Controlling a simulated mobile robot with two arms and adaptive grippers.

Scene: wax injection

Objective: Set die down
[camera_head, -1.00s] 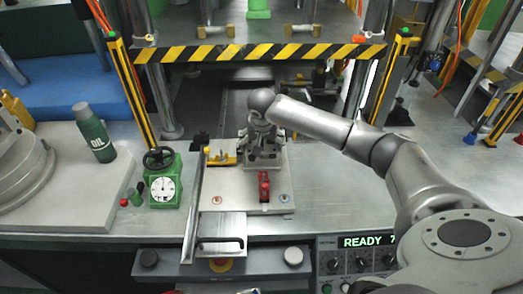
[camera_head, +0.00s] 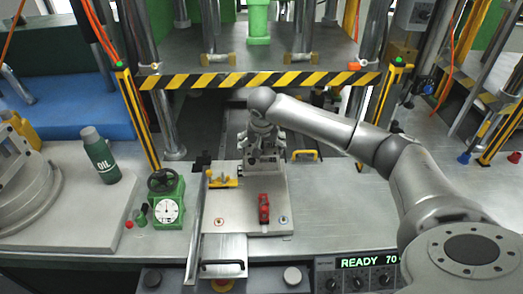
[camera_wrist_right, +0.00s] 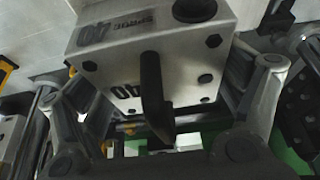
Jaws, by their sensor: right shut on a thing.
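The die (camera_head: 264,160) is a grey metal block with black bolt heads. In the right wrist view the die (camera_wrist_right: 125,58) shows "40" markings and fills the upper middle. My right gripper (camera_head: 264,138) comes down over it from above, with its fingers on both sides of the block. The die is at the back part of a flat metal plate (camera_head: 235,228). I cannot tell whether its underside touches the plate. My left gripper is not in view.
A yellow clamp (camera_head: 222,179) and a red clamp (camera_head: 263,208) stand on the plate close to the die. A green dial gauge (camera_head: 167,200) and an oil bottle (camera_head: 100,155) are to the left. A striped bar (camera_head: 258,81) crosses the press behind.

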